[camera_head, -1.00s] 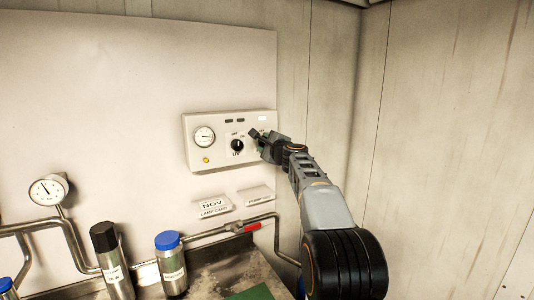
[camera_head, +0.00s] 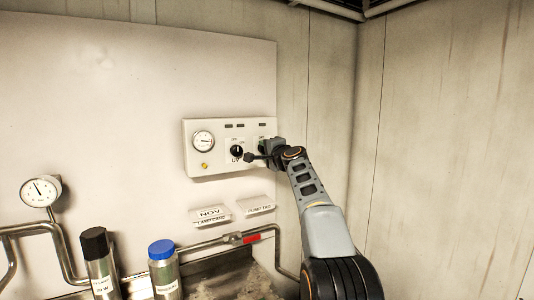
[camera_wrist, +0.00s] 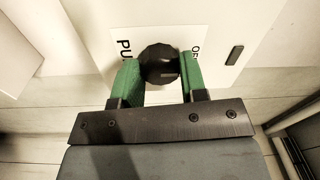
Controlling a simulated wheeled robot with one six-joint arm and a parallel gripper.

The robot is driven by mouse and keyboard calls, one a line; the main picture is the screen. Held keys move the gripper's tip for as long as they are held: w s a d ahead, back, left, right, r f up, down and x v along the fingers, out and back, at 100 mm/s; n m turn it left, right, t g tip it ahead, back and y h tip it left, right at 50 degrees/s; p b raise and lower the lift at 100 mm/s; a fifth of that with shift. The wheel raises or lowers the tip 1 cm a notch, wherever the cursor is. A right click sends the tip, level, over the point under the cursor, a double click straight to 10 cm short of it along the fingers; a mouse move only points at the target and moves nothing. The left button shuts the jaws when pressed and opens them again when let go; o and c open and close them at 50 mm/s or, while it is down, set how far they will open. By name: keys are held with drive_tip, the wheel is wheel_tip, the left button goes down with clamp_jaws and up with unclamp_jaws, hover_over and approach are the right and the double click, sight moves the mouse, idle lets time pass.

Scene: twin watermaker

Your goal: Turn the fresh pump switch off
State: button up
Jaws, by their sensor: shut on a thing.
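A white control panel (camera_head: 215,170) is fixed to the wall. The fresh pump switch is a round black knob (camera_wrist: 160,62) on a white label whose letters start "PU" and "OF" in the wrist view. My gripper (camera_wrist: 158,68) has one green finger on each side of this knob and is shut on it. In the head view my gripper (camera_head: 266,147) is at the panel's right end and hides the knob. The knob's exact pointer direction is hard to tell. The indicator (camera_head: 262,125) above it looks dark.
A UV knob (camera_head: 236,151) and a round gauge (camera_head: 203,139) are left of my gripper on the panel. Two cards (camera_head: 211,215) hang below. Pipes with a red-handled valve (camera_head: 251,239) and bottles (camera_head: 163,270) stand lower left. The right wall is bare.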

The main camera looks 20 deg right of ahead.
idle(0.4)
drive_tip(key=o, duration=0.9)
drive_tip(key=s+b, duration=0.2)
drive_tip(key=s, duration=0.2)
drive_tip(key=s+d+b, duration=0.1)
drive_tip(key=s+b, duration=0.1)
drive_tip(key=s, duration=0.3)
drive_tip(key=s+b, duration=0.2)
drive_tip(key=s, duration=0.2)
drive_tip(key=shift+s+d+f, duration=0.15)
drive_tip(key=shift+s+f, duration=0.1)
drive_tip(key=shift+s, duration=0.1)
